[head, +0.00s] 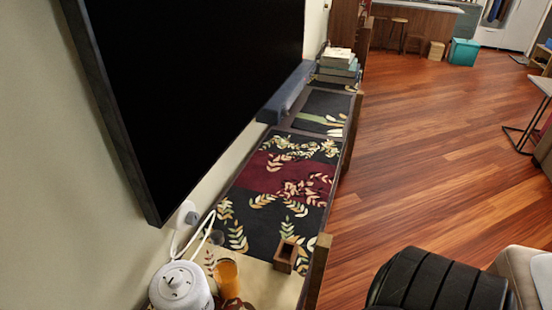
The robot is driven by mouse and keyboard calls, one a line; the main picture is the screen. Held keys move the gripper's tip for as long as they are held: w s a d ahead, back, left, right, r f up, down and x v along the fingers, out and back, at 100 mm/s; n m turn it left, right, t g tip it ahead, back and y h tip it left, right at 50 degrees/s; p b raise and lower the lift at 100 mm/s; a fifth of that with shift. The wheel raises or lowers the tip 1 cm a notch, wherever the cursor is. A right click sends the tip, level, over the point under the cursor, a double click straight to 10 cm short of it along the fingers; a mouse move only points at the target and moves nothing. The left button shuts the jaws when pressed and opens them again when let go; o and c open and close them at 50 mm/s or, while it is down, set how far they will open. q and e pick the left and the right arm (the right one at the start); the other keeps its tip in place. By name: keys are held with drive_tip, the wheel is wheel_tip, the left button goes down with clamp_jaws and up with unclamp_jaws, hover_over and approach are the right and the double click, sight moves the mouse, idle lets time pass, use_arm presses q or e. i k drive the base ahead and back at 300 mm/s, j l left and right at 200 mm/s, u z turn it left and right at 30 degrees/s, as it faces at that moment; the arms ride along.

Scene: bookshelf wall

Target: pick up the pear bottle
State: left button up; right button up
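No object here is clearly a pear bottle. An orange, glass-like vessel (226,279) stands at the near end of the long low console (262,281), and I cannot tell whether it is the pear bottle. A small brown item, partly cut off, sits at the foot of the orange vessel. Neither of my grippers is in view.
A small wooden open box (285,257) sits right of the orange vessel. A large black screen (195,80) hangs above the console, with a white cable below. Stacked books (338,65) lie at the far end. A black padded seat (440,285) stands lower right; the wooden floor (430,140) is open.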

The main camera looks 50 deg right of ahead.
sight(223, 263)
drive_tip(key=z, duration=0.95)
